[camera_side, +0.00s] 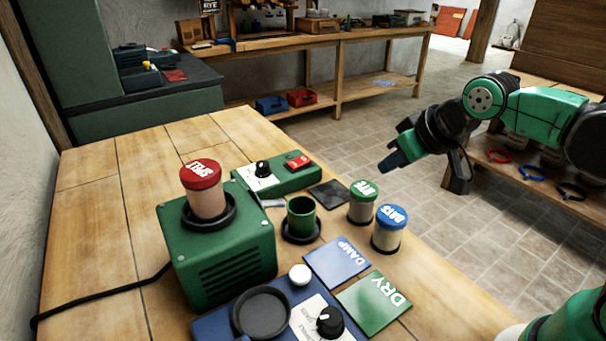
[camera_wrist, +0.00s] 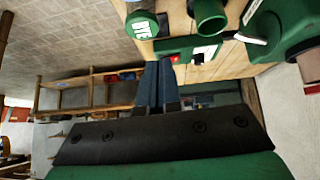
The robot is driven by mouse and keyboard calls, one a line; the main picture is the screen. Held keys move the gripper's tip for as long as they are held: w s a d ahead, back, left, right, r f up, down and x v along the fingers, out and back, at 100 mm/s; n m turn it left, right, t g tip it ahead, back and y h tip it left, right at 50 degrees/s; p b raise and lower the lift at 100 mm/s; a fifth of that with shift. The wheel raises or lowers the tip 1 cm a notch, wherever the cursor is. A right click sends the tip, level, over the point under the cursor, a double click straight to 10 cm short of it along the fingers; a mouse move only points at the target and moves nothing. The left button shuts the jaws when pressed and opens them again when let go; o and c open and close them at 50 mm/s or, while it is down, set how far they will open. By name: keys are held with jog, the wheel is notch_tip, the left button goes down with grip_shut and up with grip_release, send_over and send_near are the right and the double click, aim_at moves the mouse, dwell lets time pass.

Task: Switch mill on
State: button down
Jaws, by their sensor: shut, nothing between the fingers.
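The mill (camera_side: 225,260) is a green vented box on the wooden table, with a red-lidded SPELT jar (camera_side: 204,190) upright in its top. Behind it lies a green control box (camera_side: 285,180) with a black knob (camera_side: 262,169) on a white plate and a red switch (camera_side: 298,162). I cannot tell the switch's position. My gripper (camera_side: 388,166) hangs in the air to the right of the control box, apart from everything. In the wrist view its blue fingers (camera_wrist: 157,65) are together and empty. The control box (camera_wrist: 180,44) shows beyond the fingertips there.
A green cup (camera_side: 301,218), a green-lidded RYE jar (camera_side: 363,203) and a blue-lidded OATS jar (camera_side: 389,230) stand on the table's right side. Blue DAMP (camera_side: 338,262) and green DRY (camera_side: 374,303) cards lie in front. A blue scale (camera_side: 215,326) with a dark pan sits at the front.

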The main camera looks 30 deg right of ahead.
jog(key=w+t+h, duration=0.1)
jog(key=w, duration=1.5)
jog(key=shift+a+r+t, duration=0.25)
jog(key=shift+r+t, duration=0.1)
jog(key=shift+t, duration=0.05)
jog(key=shift+w, duration=0.15)
send_over(304, 156)
jog(key=s, duration=0.2)
jog(key=f, duration=0.7)
jog(key=shift+s+a+f, duration=0.1)
jog(key=shift+a+f, duration=0.05)
jog(key=shift+a, duration=0.25)
notch_tip(304, 156, down, 2)
jog(key=shift+d+f, duration=0.15)
jog(key=shift+f, duration=0.1)
jog(key=shift+s+d+f, duration=0.1)
jog(key=shift+f, duration=0.45)
jog(key=shift+f, duration=0.1)
